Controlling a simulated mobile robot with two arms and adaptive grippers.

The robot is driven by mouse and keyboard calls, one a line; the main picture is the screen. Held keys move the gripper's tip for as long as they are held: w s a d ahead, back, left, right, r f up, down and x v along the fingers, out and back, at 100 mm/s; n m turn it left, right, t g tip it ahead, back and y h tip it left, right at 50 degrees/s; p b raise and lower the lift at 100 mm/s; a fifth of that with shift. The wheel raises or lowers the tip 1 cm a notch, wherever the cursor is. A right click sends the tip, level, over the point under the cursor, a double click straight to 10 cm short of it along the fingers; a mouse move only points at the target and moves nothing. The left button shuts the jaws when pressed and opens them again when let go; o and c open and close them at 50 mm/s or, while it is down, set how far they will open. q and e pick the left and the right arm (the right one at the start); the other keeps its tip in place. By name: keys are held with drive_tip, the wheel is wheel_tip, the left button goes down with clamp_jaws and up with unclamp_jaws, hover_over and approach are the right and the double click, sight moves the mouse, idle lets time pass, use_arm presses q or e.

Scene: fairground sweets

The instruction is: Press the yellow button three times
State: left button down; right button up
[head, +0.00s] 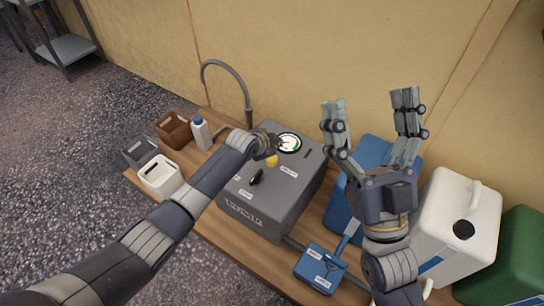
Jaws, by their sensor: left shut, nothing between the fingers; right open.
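The yellow button (272,161) sits on the top of a grey machine box (250,212), below a round gauge (289,142). It is partly covered by my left gripper (266,146), which is shut and empty. The gripper is right over or beside the button; I cannot tell whether it touches it. My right gripper (370,103) is open and empty, fingers pointing up, to the right of the machine.
A black knob (257,178) is on the machine. A curved grey pipe (237,76) rises behind. A white bottle (201,132) and small bins (160,176) stand left. Blue (372,151), white (455,228) and green (515,255) containers stand right. A blue box (321,268) is in front.

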use_arm(q)
drive_tip(key=shift+r+p, duration=0.55)
drive_tip(key=shift+r, duration=0.05)
use_arm(e)
drive_tip(key=w+f+g, duration=0.1)
drive_tip(key=w+f, duration=0.1)
drive_tip(key=w+f+g+h, duration=0.1)
drive_tip(key=f+g, duration=0.1)
drive_tip(key=shift+w+a+f, duration=0.2)
drive_tip(key=shift+w+f, duration=0.05)
drive_tip(key=shift+w, duration=0.15)
